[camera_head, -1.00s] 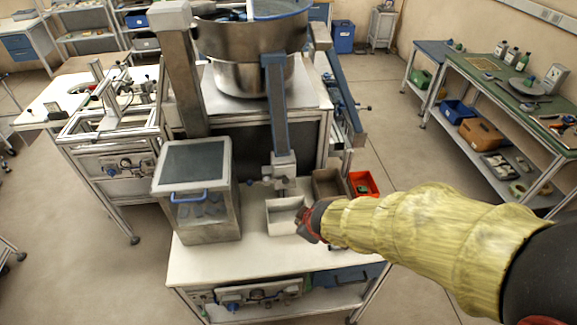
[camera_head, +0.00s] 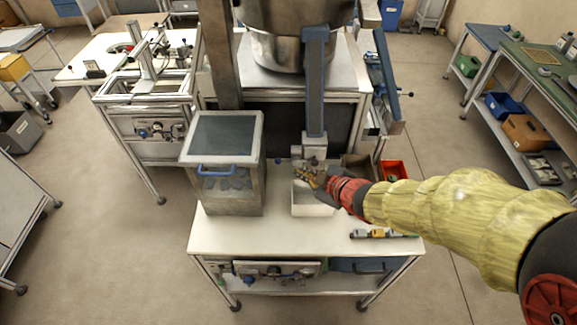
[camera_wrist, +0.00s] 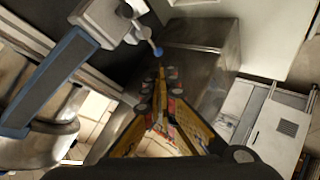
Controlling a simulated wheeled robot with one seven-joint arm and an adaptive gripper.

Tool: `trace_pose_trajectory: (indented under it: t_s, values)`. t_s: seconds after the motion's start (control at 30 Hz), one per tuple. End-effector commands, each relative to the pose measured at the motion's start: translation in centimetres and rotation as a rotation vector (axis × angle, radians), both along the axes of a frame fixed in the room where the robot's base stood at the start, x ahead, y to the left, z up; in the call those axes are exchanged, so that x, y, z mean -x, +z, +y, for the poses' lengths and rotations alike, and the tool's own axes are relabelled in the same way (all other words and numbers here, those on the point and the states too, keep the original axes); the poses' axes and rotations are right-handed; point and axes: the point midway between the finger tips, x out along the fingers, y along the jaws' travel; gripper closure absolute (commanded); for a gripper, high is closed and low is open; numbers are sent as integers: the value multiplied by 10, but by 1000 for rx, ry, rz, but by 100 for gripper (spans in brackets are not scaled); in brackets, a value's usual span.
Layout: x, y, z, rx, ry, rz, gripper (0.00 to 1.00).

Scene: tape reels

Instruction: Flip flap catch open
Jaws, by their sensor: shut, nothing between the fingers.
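A blue sloping chute (camera_head: 315,85) comes down from the metal bowl and ends in a grey block (camera_head: 314,145) above the table. In the wrist view this block (camera_wrist: 105,20) is at the top. A thin lever with a blue ball tip (camera_wrist: 158,51) hangs from it; it looks like the flap catch. My gripper (camera_head: 308,176) is shut and empty, just below the block and over the white open bin (camera_head: 312,205). In the wrist view my fingertips (camera_wrist: 160,75) are just below the blue ball; I cannot tell whether they touch it.
A metal box with a glass lid and blue handle (camera_head: 222,160) stands left of the bin. A red bin (camera_head: 394,171) and a brown bin (camera_head: 358,166) are to the right, behind my arm. The front of the white table (camera_head: 270,238) is mostly clear.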

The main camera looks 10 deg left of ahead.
Motion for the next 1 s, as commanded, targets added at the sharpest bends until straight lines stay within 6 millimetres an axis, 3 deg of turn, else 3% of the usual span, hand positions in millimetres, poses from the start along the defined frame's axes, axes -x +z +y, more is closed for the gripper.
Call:
trace_pose_trajectory:
  t_s: [0.63,1.0]
  values:
    - [-61,-62,67,1,-1,3,100]
    - [-78,-76,85,0,0,2,100]
